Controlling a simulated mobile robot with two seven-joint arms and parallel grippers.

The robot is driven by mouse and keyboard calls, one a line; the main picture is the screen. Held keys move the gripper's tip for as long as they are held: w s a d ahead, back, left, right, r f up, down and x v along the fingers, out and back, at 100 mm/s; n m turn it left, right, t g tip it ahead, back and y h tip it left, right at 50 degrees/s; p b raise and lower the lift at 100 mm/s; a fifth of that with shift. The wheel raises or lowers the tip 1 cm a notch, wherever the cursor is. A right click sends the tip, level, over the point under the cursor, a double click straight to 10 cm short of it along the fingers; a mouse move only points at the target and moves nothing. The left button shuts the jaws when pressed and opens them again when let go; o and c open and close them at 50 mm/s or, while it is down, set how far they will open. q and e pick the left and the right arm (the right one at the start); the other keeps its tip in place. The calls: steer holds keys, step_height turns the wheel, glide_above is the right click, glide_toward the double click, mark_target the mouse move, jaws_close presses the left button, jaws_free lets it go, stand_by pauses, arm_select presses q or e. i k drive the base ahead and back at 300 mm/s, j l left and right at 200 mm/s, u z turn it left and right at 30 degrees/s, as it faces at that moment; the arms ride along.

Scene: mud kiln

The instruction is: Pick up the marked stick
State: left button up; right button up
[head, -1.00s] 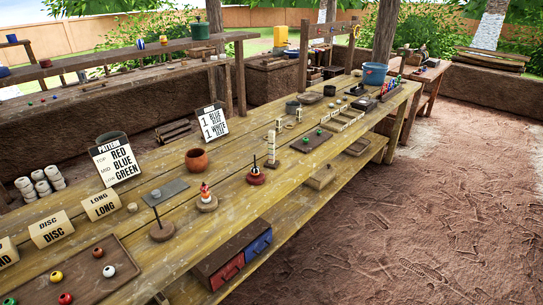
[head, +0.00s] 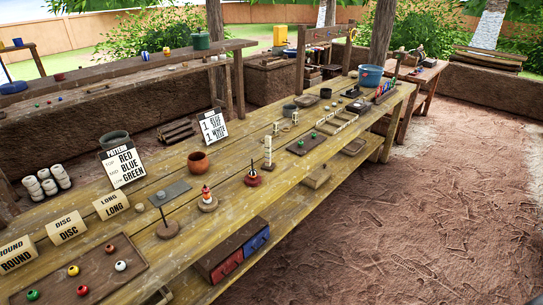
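No thing in view can be surely told as the marked stick. A pale upright stick (head: 267,151) stands on the long wooden bench, just behind a dark red round base with a small peg (head: 252,178); any marks on it are too small to read. A thin dark rod (head: 163,214) stands upright on a round brown base nearer the front. Neither of my grippers is in view.
The wooden bench (head: 228,190) runs from lower left to upper right. It carries a clay pot (head: 198,162), a bead tray (head: 60,281), labelled blocks (head: 68,228), sign boards (head: 122,165) and a blue bucket (head: 370,75). Drawers (head: 226,264) sit below. Open dirt floor lies right.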

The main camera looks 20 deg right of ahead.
mark_target(267, 165)
steer(key=i+l+z, duration=0.3)
steer(key=i+z, duration=0.3)
steer(key=i, duration=0.25)
